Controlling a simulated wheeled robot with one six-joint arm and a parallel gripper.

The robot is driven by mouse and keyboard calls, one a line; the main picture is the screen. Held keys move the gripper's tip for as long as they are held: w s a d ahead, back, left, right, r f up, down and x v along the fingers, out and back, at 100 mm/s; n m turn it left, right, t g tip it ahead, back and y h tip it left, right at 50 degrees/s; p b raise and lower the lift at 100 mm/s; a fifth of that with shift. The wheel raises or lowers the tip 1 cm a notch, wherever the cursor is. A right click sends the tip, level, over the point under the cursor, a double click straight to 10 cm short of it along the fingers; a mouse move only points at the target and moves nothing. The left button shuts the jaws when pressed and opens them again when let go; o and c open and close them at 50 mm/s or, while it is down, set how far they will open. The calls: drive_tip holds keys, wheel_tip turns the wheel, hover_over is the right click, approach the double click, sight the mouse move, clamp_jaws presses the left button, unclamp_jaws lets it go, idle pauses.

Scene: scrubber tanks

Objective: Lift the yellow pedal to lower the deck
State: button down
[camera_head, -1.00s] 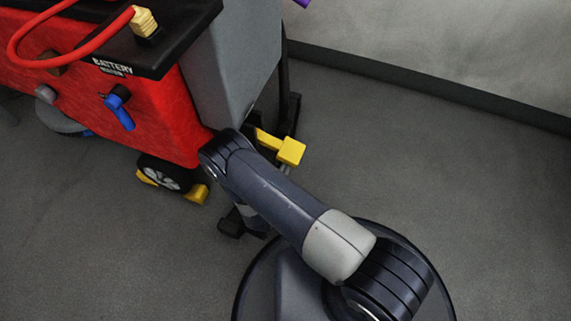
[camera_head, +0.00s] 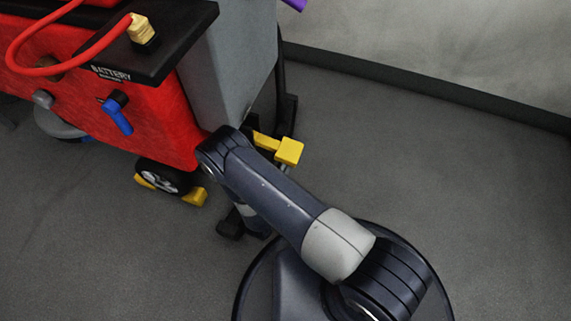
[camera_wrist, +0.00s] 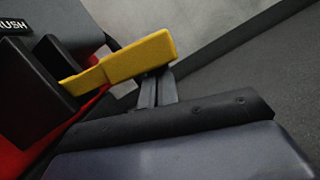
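The yellow pedal (camera_head: 289,151) sticks out at the lower rear of the red and grey scrubber (camera_head: 150,125). In the wrist view the pedal (camera_wrist: 140,57) slants up to the right from a black housing (camera_wrist: 35,90). My gripper (camera_wrist: 157,88) shows two dark fingers close together, apparently shut, with nothing between them. Their tips are just below the pedal's outer end; I cannot tell whether they touch it. In the head view my arm hides most of the gripper.
A black wheel (camera_head: 160,180) with yellow blocks stands on the floor left of my arm. A blue handle (camera_head: 117,115) and a red hose (camera_head: 40,70) are on the scrubber. A wall (camera_head: 420,50) runs behind. The floor at right is clear.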

sight(290, 158)
drive_tip(key=r, duration=0.1)
drive_tip(key=d+r+p, duration=0.1)
drive_tip(key=r, duration=0.1)
drive_tip(key=shift+s+r, duration=0.15)
drive_tip(key=shift+r, duration=0.05)
drive_tip(key=shift+r+p, duration=0.65)
drive_tip(key=shift+r, duration=0.75)
drive_tip(key=shift+r, duration=0.1)
